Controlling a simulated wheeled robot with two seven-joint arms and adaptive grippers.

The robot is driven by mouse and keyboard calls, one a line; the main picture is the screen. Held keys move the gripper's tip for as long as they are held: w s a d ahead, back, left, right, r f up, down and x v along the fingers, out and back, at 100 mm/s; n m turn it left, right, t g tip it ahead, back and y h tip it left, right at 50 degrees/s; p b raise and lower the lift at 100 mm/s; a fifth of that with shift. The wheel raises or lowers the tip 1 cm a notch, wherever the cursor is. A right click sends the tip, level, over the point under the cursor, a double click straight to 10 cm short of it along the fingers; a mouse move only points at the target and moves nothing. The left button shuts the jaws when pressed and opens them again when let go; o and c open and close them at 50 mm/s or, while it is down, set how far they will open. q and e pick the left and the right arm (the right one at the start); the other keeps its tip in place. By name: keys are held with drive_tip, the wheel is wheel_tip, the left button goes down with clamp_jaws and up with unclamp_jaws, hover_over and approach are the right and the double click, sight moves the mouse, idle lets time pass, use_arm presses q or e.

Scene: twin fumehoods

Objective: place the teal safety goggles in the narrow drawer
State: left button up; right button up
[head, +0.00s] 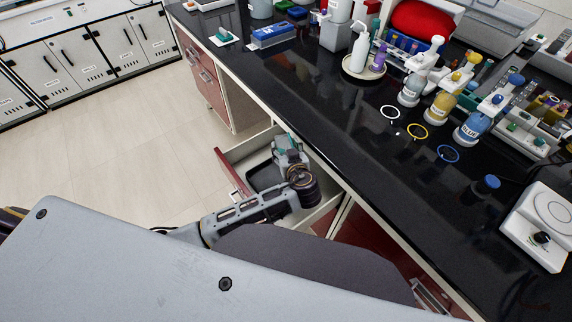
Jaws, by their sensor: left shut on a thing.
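The narrow drawer (232,172) is pulled open below the black counter, with a red front and pale inner walls. My left gripper (288,150) reaches over the open drawer from the left and is shut on the teal safety goggles (284,141). Only a small teal part of the goggles shows; the gripper hides the rest. I cannot tell whether the goggles touch the drawer floor. A dark mat or tray (266,177) lies inside the drawer, partly hidden by my arm. My right gripper is not in view.
The black counter (330,125) runs along the drawer's right side. It holds wash bottles (442,102), a white dispenser bottle (359,52), coloured rings (417,131) and a white stirrer-like device (540,225). A closed red drawer (200,75) is farther back. The floor to the left is clear.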

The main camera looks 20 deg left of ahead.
use_arm(q)
wheel_tip(320, 180, down, 4)
drive_tip(key=shift+f, duration=2.65)
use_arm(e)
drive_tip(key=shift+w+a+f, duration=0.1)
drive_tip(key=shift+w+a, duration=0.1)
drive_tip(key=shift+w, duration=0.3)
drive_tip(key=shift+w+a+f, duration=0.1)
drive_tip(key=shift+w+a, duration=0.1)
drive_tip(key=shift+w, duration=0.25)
use_arm(q)
drive_tip(key=shift+f, duration=0.1)
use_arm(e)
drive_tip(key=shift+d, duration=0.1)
